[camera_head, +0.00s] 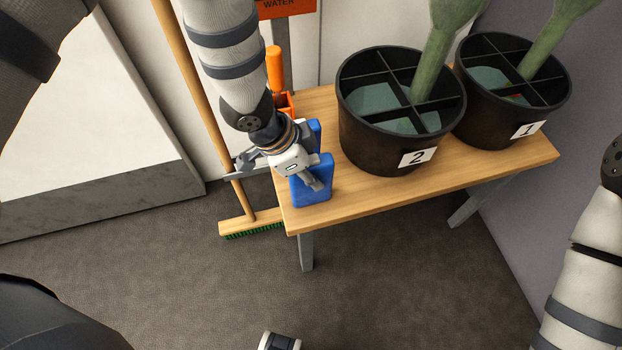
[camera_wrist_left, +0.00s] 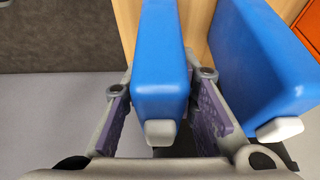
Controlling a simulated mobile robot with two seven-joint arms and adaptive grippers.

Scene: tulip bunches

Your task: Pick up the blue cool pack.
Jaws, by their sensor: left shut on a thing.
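Two blue cool packs with white caps stand side by side at the left end of the wooden table. The nearer cool pack (camera_head: 314,193) is upright at the table's front left corner, and I cannot tell whether it touches the table top. My left gripper (camera_head: 297,168) is shut on it from above. In the left wrist view this pack (camera_wrist_left: 160,65) sits between the two purple-padded fingers. The other cool pack (camera_head: 315,130) is just behind it, partly hidden by my gripper; in the left wrist view (camera_wrist_left: 262,65) it is right of the right finger.
Two black divided buckets, labelled 2 (camera_head: 375,140) and 1 (camera_head: 490,110), stand on the table (camera_head: 440,178) with green stems in them. An orange thing (camera_head: 275,68) is behind the packs. A broom (camera_head: 205,100) leans left of the table. Open floor (camera_head: 400,275) lies in front.

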